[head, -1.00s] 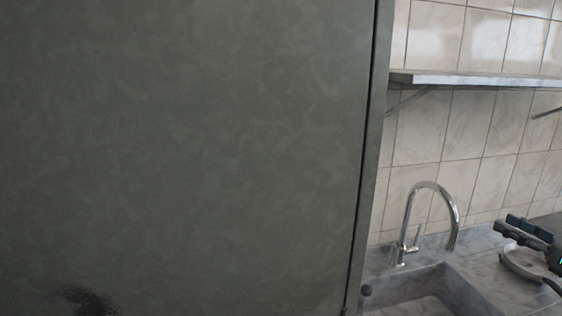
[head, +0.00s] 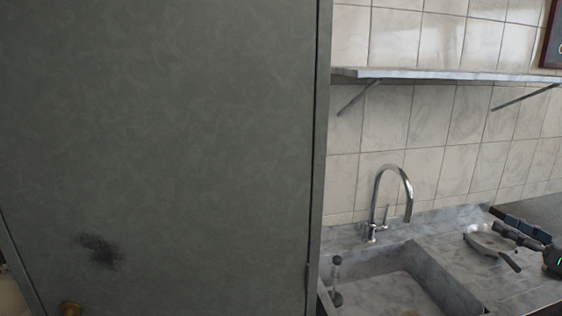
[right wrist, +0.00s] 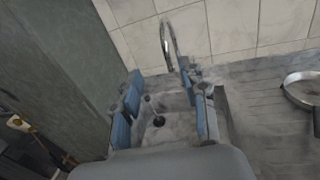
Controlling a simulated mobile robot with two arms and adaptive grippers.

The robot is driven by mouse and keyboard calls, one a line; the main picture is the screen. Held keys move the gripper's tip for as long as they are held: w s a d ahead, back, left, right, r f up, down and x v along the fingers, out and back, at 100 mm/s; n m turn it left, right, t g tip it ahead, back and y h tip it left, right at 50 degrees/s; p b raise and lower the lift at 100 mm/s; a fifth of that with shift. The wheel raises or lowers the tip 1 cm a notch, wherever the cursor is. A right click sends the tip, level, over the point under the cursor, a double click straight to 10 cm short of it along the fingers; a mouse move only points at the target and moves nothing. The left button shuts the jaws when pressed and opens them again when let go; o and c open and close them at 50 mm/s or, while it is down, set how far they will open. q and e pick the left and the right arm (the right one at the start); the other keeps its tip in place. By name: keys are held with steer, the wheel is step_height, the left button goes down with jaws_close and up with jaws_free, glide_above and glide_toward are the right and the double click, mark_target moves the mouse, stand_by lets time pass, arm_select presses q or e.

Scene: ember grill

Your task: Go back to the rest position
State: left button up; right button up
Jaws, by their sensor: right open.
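My right gripper (head: 516,244) is at the right edge of the head view, above the counter beside the sink. It is open. In the right wrist view its blue-padded fingers (right wrist: 167,108) stand apart, with nothing between them but the sink seen beyond. My left gripper is not in view.
A tall grey-green cabinet or door panel (head: 170,130) fills the left. A sink (head: 385,285) with a chrome faucet (head: 408,190) sits to its right, under a wall shelf (head: 440,75). A round pan (right wrist: 302,92) lies on the counter (right wrist: 262,110).

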steer(key=s+a+f+m+g+h, duration=0.1)
steer(key=s+a+f+m+h, duration=0.3)
steer(key=a+f+m, duration=0.7)
steer(key=s+a+f+m+g+h, duration=0.3)
steer(key=a+f+m, duration=0.4)
steer(key=f+m, duration=0.7)
steer(key=s+a+f+m+g, duration=0.3)
steer(key=s+a+m, duration=0.15)
steer(key=s, duration=0.45)
steer(key=s+a+f+m+g, duration=0.25)
steer(key=s+a+m, duration=0.2)
steer(key=s, duration=0.45)
steer(key=s+a+f+m+g, duration=0.3)
steer(key=s+a+m, duration=0.15)
steer(key=s, duration=0.45)
step_height(320, 180, down, 31)
steer(key=s+g+b, duration=0.2)
steer(key=b, duration=0.3)
arm_select(q)
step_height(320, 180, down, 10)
steer(key=b, duration=0.5)
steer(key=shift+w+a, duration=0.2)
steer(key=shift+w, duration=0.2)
arm_select(e)
steer(key=s+d+f, duration=0.3)
steer(key=s+f, duration=1.3)
steer(key=f, duration=0.5)
steer(key=shift+s+d+g, duration=0.2)
steer(key=shift+g, duration=0.25)
